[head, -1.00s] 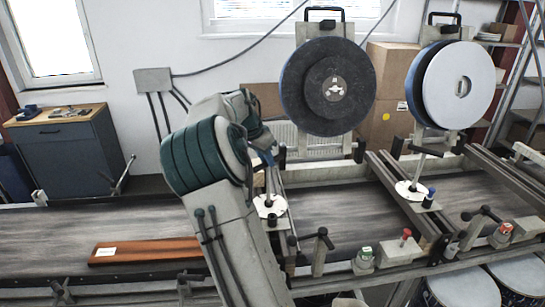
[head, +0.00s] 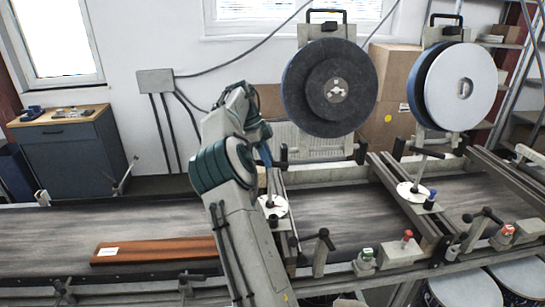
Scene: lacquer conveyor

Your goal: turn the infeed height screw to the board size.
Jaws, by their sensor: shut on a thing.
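The infeed height screw (head: 269,186) stands upright through a round white dial (head: 272,207) on the nearer-left frame over the conveyor. My gripper (head: 265,155) is at the top of this screw, mostly hidden by my own arm, and is shut on it. The fingertips and the exact hold cannot be made out. A reddish-brown board (head: 160,250) with a white label lies flat on the belt to the left of my arm. The dial's marks are too small to read.
A second screw with a white dial (head: 413,192) and a blue knob stands to the right. Two large discs (head: 295,85) (head: 459,86) rise behind the conveyor. Clamp levers and red and green buttons (head: 366,253) line the front rail. The belt (head: 90,225) behind the board is clear.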

